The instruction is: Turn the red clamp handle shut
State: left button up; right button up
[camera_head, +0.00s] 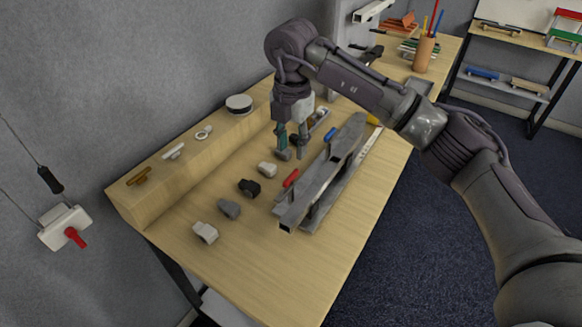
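A small red handle (291,178) lies beside the left side of a long grey metal rail fixture (322,180) on the wooden table; it looks like the clamp handle, though its joint is too small to make out. A second red lever (75,237) sticks out of a white box (65,228) on the wall at the far left. My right gripper (292,154) points down over the table behind the red handle, apart from it. Its fingers look spread, with a small dark thing visible between or behind them. My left gripper is not in view.
Several small grey, white and black blocks (229,208) stand left of the rail. A raised wooden shelf (160,190) along the wall carries small parts and a white round piece (239,103). The near table top (290,270) is clear.

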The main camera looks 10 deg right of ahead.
send_over(291, 176)
notch_tip(291, 176, down, 4)
jog(key=shift+f+p, duration=0.2)
jog(key=shift+p, duration=0.25)
notch_tip(291, 176, down, 4)
jog(key=shift+r+p, duration=0.1)
jog(key=shift+p, duration=0.3)
jog(key=shift+f, duration=0.65)
jog(key=c, duration=0.7)
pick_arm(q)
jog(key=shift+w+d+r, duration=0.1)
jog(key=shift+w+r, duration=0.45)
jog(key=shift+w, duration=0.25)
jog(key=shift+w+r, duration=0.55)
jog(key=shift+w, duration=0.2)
pick_arm(e)
grip_shut()
